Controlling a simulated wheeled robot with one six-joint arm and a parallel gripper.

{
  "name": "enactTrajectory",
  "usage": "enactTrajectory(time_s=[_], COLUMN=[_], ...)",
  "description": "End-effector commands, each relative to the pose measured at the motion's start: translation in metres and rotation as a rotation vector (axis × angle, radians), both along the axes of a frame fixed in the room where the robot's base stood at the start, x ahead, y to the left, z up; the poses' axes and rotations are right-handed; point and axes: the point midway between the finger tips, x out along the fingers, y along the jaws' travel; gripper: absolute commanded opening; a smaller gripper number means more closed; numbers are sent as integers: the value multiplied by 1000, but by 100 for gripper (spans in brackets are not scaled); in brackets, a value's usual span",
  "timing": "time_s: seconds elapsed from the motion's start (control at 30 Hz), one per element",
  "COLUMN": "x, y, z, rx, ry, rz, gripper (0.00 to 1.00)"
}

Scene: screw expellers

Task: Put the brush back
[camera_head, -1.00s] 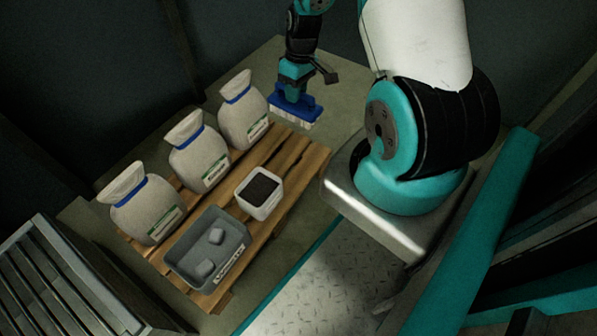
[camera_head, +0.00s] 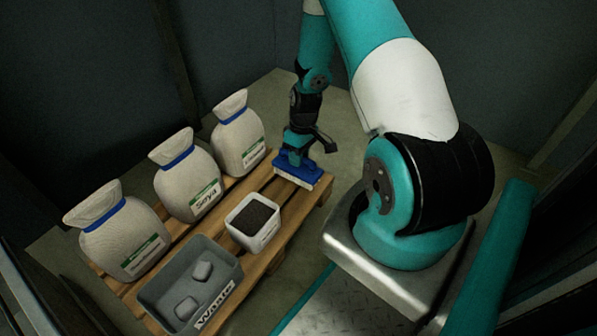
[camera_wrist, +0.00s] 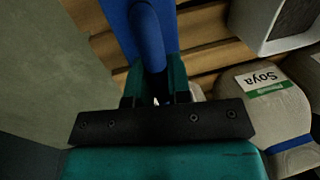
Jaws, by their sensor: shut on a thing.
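The brush has a blue body with pale bristles (camera_head: 298,170) and sits at the far right end of the wooden pallet (camera_head: 268,262), bristles down. I cannot tell whether the bristles touch the slats. My gripper (camera_head: 293,155) is above it and shut on its blue handle. In the wrist view the blue handle (camera_wrist: 148,40) runs between the teal fingers of my gripper (camera_wrist: 155,90), with pallet slats behind it.
Three tied sacks (camera_head: 119,236) stand along the pallet's back edge; one is labelled Soya (camera_wrist: 262,85). A white square tub (camera_head: 252,222) of dark material and a grey bin (camera_head: 190,285) with two pale blocks stand in front. Bare floor lies beyond the pallet's right end.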

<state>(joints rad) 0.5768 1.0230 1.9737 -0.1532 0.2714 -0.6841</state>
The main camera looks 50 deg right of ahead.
Motion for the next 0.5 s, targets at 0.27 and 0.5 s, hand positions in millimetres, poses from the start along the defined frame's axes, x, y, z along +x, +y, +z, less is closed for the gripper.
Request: enactTrajectory(time_s=[0.27,0.5], x=[0,0], y=[0,0], z=[-42,-41], rx=[1,0], ry=[1,0], rz=[0,0], gripper=[0,0])
